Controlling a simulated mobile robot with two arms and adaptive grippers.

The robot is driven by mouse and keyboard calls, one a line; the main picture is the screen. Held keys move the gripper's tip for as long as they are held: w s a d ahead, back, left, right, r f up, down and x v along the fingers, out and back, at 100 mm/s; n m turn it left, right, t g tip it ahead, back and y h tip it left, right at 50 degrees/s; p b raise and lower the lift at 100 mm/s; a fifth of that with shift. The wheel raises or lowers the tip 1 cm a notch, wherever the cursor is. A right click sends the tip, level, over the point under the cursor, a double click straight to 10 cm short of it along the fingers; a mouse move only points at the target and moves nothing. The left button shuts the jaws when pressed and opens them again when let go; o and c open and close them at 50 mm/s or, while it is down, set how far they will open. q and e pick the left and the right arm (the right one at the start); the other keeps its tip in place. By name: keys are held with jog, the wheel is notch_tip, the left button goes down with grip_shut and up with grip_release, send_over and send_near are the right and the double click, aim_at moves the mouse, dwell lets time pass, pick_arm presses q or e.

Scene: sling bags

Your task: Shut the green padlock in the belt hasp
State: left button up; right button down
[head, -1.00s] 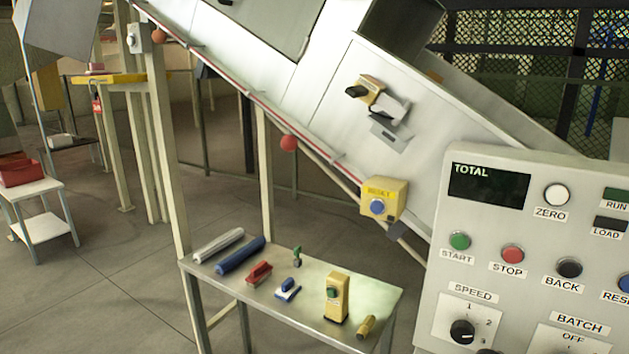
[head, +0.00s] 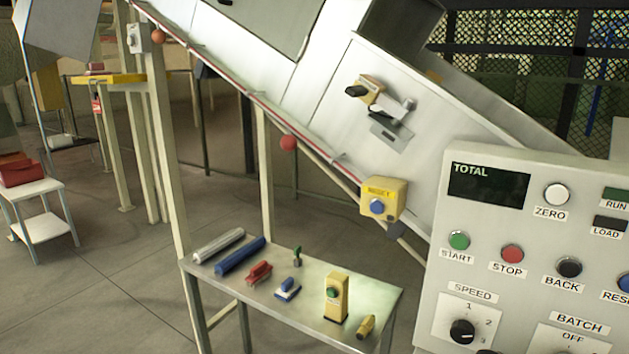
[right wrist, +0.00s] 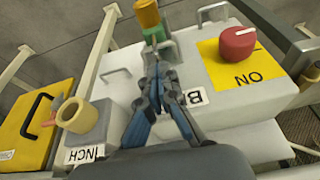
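In the right wrist view my right gripper (right wrist: 157,55) has its dark and blue fingers drawn together at the tips. They meet on a small green block, which I take for the green padlock (right wrist: 167,50); the fingers cover part of it. A yellow-orange cylinder (right wrist: 147,14) shows just beyond it. Whether the shackle is open or passes through a hasp is hidden. A label (right wrist: 207,97) starting with "B" lies on the pale box beside the fingers. My left gripper is in neither view.
A red knob (right wrist: 237,43) sits on a yellow "ON" plate near the right gripper; an "INCH" post (right wrist: 78,117) stands left. In the head view a small table (head: 225,287) holds several items, including a small green one (head: 297,254). A control panel (head: 530,250) stands right.

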jog(key=shift+f, duration=0.25)
dwell(0.4)
jog(key=shift+f+b, duration=0.45)
jog(key=shift+f, duration=0.6)
notch_tip(320, 180, up, 7)
jog(key=p, duration=0.8)
jog(key=shift+r, duration=0.1)
